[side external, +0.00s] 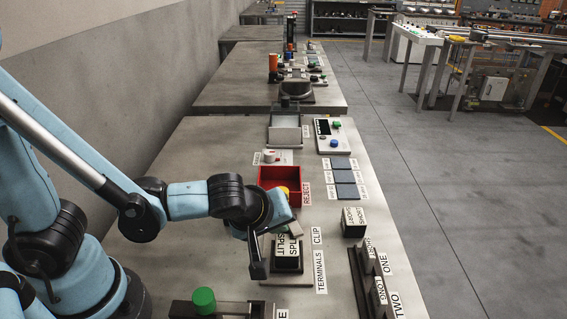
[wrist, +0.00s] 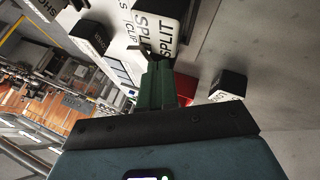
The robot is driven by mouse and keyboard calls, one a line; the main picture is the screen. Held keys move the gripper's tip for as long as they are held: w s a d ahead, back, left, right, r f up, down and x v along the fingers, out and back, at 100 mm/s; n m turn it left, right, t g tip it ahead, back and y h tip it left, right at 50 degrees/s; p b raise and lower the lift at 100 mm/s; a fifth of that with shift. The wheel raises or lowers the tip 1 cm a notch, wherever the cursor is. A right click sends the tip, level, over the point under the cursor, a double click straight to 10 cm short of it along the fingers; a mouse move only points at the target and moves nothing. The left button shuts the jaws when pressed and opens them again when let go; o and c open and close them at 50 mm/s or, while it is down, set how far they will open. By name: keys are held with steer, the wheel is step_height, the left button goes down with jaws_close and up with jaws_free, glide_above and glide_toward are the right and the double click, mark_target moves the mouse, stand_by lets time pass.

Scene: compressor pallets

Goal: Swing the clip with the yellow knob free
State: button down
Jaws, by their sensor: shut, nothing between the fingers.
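My gripper (wrist: 157,66) shows in the wrist view as green fingers closed together, with nothing visible between them. Their tips are right beside a small dark forked part (wrist: 149,48) at the edge of the white-topped SPLIT block (wrist: 160,18); I cannot tell whether they touch. In the side view the SPLIT block (side external: 287,250) stands below my wrist, beside the CLIP and TERMINALS labels. A yellow piece (side external: 283,189) shows just above my wrist, in front of the red bin; most of it is hidden, and I cannot tell whether it is the clip's knob.
The red REJECT bin (side external: 291,204) is behind my wrist. A dark block with a white top (side external: 353,222) stands to the right. A green knob (side external: 204,300) is at the near edge, and a button panel (side external: 334,136) is farther back.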

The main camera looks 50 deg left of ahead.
mark_target(302, 232)
steer(key=shift+w+d+n+y, duration=0.2)
steer(key=shift+d+n+y, duration=0.2)
steer(key=shift+n, duration=0.3)
steer(key=n, duration=0.1)
steer(key=w+d+n+g+y, duration=0.1)
steer(key=shift+n, duration=0.3)
steer(key=shift+w+d+n+g+y, duration=0.2)
steer(key=shift+w+n+g+y, duration=0.15)
steer(key=shift+n, duration=0.25)
steer(key=shift+w+d+n+g+y, duration=0.15)
steer(key=shift+n+g+y, duration=0.1)
steer(key=shift+n+y, duration=0.3)
steer(key=shift+w+d, duration=0.25)
steer(key=shift+w, duration=0.35)
steer(key=shift+w+d+n+g, duration=0.1)
steer(key=shift+w+n+g, duration=0.3)
steer(key=shift+n, duration=0.35)
steer(key=shift+w, duration=0.8)
